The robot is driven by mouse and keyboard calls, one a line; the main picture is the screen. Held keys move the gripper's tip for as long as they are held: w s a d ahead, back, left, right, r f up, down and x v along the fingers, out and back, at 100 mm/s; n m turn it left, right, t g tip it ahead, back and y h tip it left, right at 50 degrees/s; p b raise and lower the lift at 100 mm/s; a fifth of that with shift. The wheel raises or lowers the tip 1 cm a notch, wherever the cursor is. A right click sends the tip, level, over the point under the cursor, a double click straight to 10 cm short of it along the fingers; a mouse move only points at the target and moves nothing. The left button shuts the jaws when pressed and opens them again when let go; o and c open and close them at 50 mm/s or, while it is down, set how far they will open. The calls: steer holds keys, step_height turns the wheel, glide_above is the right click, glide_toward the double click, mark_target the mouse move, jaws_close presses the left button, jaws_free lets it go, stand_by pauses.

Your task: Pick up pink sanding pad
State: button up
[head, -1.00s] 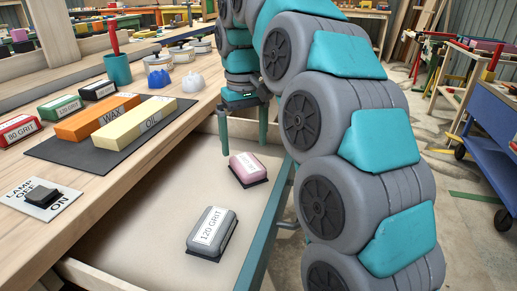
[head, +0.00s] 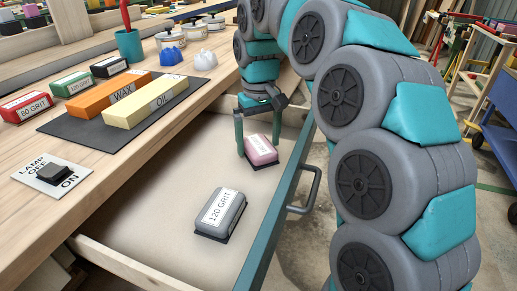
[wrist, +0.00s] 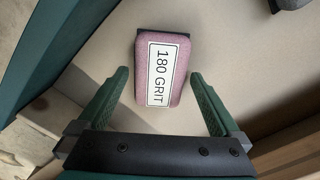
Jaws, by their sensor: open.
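The pink sanding pad (head: 261,149) lies in the open drawer (head: 165,215), near its far end. In the wrist view the pad (wrist: 178,75) shows a white label reading 180 GRIT and a dark underside. My gripper (head: 258,147) is open and comes down from above around the pad in the head view. In the wrist view my gripper (wrist: 160,105) has its two green fingers apart, one toward each side of the pad's near end, with gaps between fingers and pad. I cannot tell from these views whether the fingertips reach the drawer floor.
A grey 120 GRIT pad (head: 219,213) lies nearer in the drawer. The drawer's teal front (head: 275,216) with its handle (head: 308,195) is close on the right. The bench (head: 110,195) on the left holds wax and oil blocks, more pads and a lamp switch (head: 53,173).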

mark_target(259, 144)
steer(key=shift+f, duration=0.75)
steer(key=c, duration=1.3)
steer(key=shift+r, duration=0.15)
step_height(259, 144, up, 10)
steer(key=shift+f+p, duration=0.1)
steer(key=shift+p, duration=0.6)
